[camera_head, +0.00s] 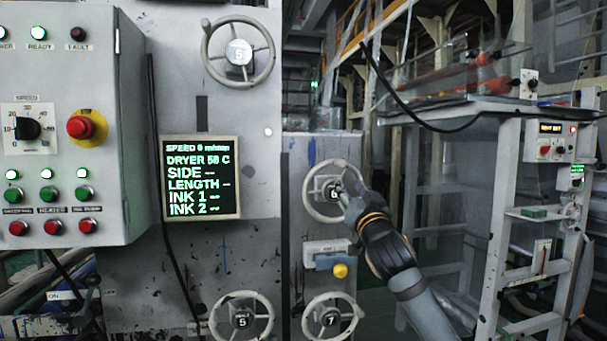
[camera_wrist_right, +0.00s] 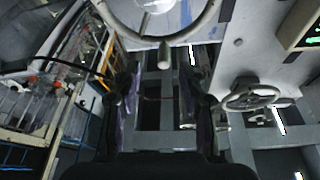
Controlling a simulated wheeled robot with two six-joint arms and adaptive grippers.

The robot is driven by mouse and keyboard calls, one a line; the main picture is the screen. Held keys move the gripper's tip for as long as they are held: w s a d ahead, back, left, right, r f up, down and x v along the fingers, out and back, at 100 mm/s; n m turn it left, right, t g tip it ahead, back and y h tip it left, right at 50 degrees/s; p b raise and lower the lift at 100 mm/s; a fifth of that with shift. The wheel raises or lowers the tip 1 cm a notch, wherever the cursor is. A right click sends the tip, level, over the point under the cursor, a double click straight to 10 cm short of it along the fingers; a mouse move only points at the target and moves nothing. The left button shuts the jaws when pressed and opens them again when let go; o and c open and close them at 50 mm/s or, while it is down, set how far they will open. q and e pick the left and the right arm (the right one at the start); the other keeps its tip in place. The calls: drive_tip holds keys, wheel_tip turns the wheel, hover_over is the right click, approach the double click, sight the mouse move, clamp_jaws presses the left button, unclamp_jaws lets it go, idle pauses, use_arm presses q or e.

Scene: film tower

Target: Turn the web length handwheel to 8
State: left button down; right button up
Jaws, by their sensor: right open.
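Several grey handwheels show in the head view. The middle right handwheel (camera_head: 313,207) has a dark hub that seems to read 6. My right gripper (camera_head: 347,184) is in front of its right side, and its fingers hide part of the rim. In the right wrist view my right gripper (camera_wrist_right: 161,92) is open, with nothing between its fingers. A handwheel rim with a knob (camera_wrist_right: 165,52) shows just beyond and above the fingers. I cannot tell whether they touch it. No readable label names the web length wheel. My left gripper is out of view.
Other handwheels are at the top (camera_head: 207,52), bottom left (camera_head: 212,318), reading 5, and bottom right (camera_head: 331,297), reading 7. A display (camera_head: 201,178) shows dashes after LENGTH. A control cabinet (camera_head: 125,120) stands left. A yellow knob (camera_head: 340,271) sits below the middle wheel.

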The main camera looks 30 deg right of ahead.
sight(342, 166)
drive_tip(key=p+x, duration=0.2)
drive_tip(key=x, duration=0.1)
drive_tip(key=r+p+x, duration=0.1)
drive_tip(key=p+x, duration=0.1)
drive_tip(key=x, duration=0.1)
drive_tip(key=r+p+x, duration=0.1)
drive_tip(key=p+x, duration=0.1)
drive_tip(key=x, duration=0.1)
drive_tip(key=shift+s+a+r+p, duration=0.1)
drive_tip(key=shift+s+a+p, duration=0.15)
drive_tip(key=shift+p, duration=0.1)
drive_tip(key=shift+w+d, duration=0.25)
drive_tip(key=shift+w, duration=0.3)
drive_tip(key=shift+c, duration=0.2)
clamp_jaws()
